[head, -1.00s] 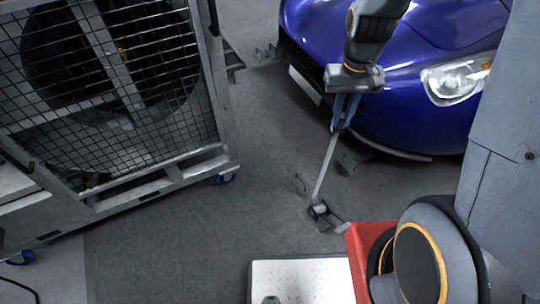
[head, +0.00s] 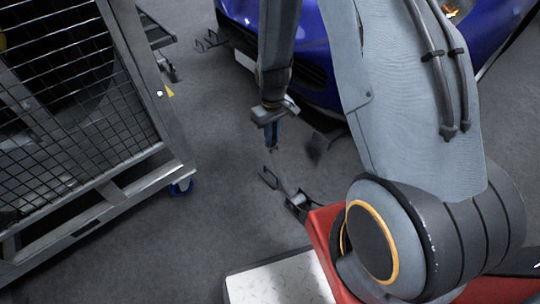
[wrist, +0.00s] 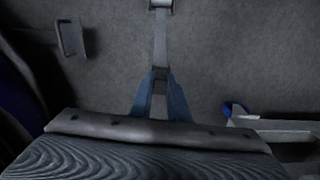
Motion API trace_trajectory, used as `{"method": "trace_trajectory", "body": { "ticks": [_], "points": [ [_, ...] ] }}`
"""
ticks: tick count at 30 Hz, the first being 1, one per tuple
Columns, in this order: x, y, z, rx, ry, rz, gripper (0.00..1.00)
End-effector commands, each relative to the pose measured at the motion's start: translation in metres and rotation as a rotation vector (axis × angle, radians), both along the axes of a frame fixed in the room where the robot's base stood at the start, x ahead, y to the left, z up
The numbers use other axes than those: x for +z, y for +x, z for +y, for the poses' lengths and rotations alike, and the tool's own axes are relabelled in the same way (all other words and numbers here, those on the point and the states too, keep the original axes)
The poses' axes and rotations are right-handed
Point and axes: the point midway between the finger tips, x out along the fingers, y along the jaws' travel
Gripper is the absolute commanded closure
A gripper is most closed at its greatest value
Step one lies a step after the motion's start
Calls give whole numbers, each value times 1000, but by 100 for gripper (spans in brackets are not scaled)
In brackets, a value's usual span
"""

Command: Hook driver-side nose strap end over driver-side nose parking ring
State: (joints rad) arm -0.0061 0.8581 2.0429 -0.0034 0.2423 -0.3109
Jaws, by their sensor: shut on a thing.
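My gripper (head: 271,134) points down in front of the blue car's nose (head: 312,50). Its blue fingers (wrist: 158,92) are shut on the dark end of the grey nose strap (wrist: 160,45). In the head view the strap (head: 281,178) runs down from the fingers to a dark ratchet (head: 297,202) at floor level. A grey upright loop, seemingly the parking ring (head: 268,178), stands just left of the strap. It also shows in the wrist view (wrist: 70,38), up and left of the fingers, apart from the strap end.
A white checker plate (head: 282,280) and a red block (head: 322,232) lie at the front. Another bracket (head: 210,42) stands near the car's left corner. The grey floor between cage and ring is clear.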

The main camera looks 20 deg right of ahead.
Motion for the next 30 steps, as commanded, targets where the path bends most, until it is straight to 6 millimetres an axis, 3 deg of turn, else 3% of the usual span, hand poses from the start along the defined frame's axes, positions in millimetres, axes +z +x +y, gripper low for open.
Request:
{"method": "trace_trajectory", "body": {
  "ticks": [1, 7, 20, 30],
  "points": [
    [-27, 5, 0, 15, 0, 3, 100],
    [-74, 13, -1, 59, 0, 2, 100],
    [-96, 15, -1, 73, 0, 0, 100],
    [-125, 15, -1, 72, 0, 1, 100]
  ]
}}
